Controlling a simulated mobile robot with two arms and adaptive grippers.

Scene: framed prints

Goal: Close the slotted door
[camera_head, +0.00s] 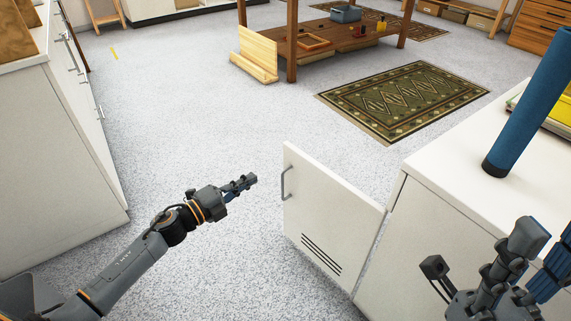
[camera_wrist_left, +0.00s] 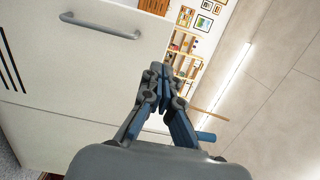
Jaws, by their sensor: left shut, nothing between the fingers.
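The slotted door (camera_head: 330,218) is white, with several dark slots low down and a grey bar handle (camera_head: 287,183) near its far edge. It stands swung out from the white cabinet (camera_head: 440,240) at the right. My left gripper (camera_head: 250,180) is shut and empty, just left of the door's handle edge, with a small gap in the head view. In the left wrist view, the door panel (camera_wrist_left: 60,75) and its handle fill the left side, beside the shut fingers (camera_wrist_left: 157,72). My right gripper (camera_head: 545,245) is partly cut off at the lower right, above the cabinet.
A blue cylinder (camera_head: 530,100) rises above the cabinet top. A white counter (camera_head: 60,150) with handles stands at the left. A patterned rug (camera_head: 400,100) and a wooden table (camera_head: 335,35) lie farther back. The speckled floor between is clear.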

